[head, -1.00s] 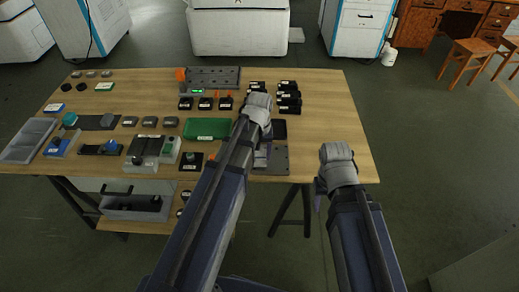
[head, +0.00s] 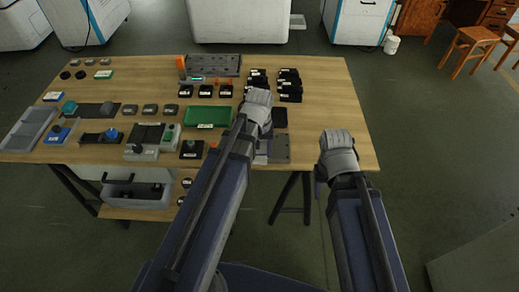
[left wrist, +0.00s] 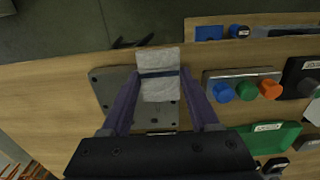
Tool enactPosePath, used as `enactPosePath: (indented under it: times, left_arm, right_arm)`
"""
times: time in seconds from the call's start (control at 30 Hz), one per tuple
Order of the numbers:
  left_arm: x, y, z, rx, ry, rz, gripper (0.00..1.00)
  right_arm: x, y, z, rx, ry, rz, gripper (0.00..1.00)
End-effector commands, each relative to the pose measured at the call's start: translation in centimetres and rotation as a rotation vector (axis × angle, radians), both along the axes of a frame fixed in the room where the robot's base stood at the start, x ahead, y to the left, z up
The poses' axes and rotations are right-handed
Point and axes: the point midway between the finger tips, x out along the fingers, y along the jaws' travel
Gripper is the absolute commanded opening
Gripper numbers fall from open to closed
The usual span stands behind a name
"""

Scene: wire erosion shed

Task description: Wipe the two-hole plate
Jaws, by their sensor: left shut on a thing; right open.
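The grey plate (left wrist: 112,92) lies flat near the table's front edge, and it also shows at the front right of the table in the head view (head: 280,150). Small dark dots show near its corners; its middle is covered. My left gripper (left wrist: 158,85) is shut on a whitish wiping pad (left wrist: 158,62) with a dark blue band. The pad is over the plate; I cannot tell whether they touch. In the head view my left arm hides part of the plate. My right gripper (head: 320,188) is open, off the table's front right edge, its fingers mostly hidden.
A green tray (head: 207,117) lies left of my left arm. A block with blue, green and orange knobs (left wrist: 243,91) is beside the plate. Several black boxes (head: 289,86) stand behind. The table's right end (head: 335,105) is bare.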

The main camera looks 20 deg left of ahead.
Motion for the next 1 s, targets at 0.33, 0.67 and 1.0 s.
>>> enactPosePath:
  times: [0.33, 0.67, 1.0]
  left_arm:
    - [0.1, 0.0, 2.4, 0.0, -0.001, 0.0, 0.17]
    - [0.1, 0.0, 5.6, 0.0, -0.001, 0.0, 0.17]
    - [0.1, 0.0, 6.0, 0.0, -0.001, 0.0, 0.17]
  right_arm:
    - [0.0, 0.0, 2.4, 0.0, 0.0, 0.0, 0.5]
    - [0.0, 0.0, 5.6, 0.0, 0.0, 0.0, 0.5]
    - [0.0, 0.0, 6.0, 0.0, 0.0, 0.0, 0.5]
